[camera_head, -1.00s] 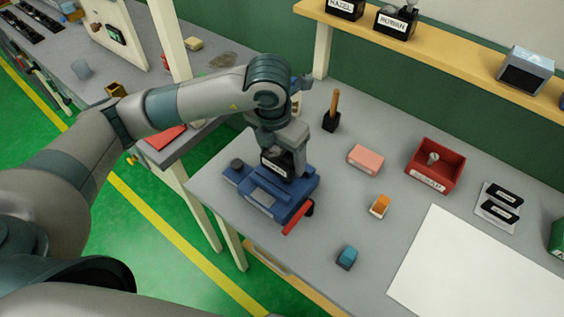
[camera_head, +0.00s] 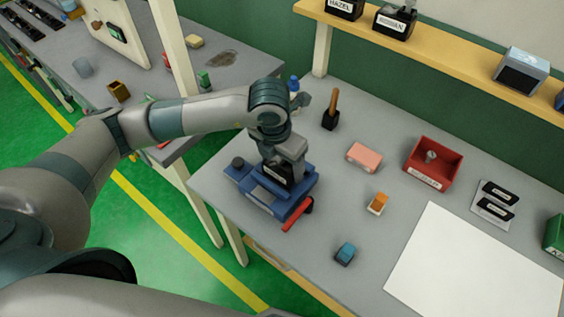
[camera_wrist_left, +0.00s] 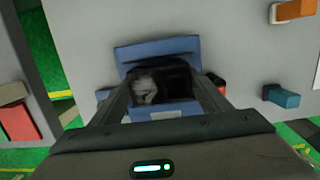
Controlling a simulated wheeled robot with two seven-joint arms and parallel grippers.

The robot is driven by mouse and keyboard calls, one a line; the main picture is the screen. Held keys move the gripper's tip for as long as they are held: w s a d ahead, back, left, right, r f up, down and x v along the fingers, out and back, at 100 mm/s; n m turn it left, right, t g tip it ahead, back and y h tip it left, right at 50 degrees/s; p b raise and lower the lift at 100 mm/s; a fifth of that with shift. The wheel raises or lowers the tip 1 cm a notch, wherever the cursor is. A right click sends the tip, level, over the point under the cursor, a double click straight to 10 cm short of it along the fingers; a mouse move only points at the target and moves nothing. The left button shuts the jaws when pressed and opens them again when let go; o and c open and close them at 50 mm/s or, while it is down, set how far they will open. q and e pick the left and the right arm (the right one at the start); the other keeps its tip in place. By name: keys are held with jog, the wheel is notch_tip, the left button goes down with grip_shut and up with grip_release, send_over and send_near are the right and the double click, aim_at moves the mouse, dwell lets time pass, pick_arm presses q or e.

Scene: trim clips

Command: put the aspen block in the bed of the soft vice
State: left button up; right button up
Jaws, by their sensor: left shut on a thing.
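The soft vice (camera_head: 262,202) is a blue body with a red handle (camera_head: 298,214), near the left edge of the grey bench. My left gripper (camera_head: 282,163) is above it, pointing down and shut on a black block with a white label (camera_head: 275,174), taken to be the aspen block; the label is too small to read. The block is at the vice's bed, between blue parts. Whether it touches the bed floor is hidden. In the left wrist view the block (camera_wrist_left: 178,84) is between my fingers (camera_wrist_left: 163,100), with the blue vice (camera_wrist_left: 157,50) around it. My right gripper is not in view.
On the bench are a pink block (camera_head: 364,157), an orange-and-white block (camera_head: 377,203), a blue block (camera_head: 345,253), a red bin (camera_head: 453,178), a wooden-handled tool (camera_head: 333,107) and a white sheet (camera_head: 475,270). A shelf (camera_head: 440,60) runs along the back. Bare bench lies right of the vice.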

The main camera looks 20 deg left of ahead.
aim_at(278, 168)
pick_arm(q)
jog(key=o, duration=1.2)
jog(key=shift+c, duration=0.2)
jog(key=shift+r, duration=0.3)
notch_tip(278, 168, up, 12)
jog(key=s+b, duration=0.1)
jog(key=b, duration=0.3)
jog(key=shift+s+a+f, duration=0.25)
jog(key=shift+s+a, duration=0.05)
jog(key=shift+s, duration=0.05)
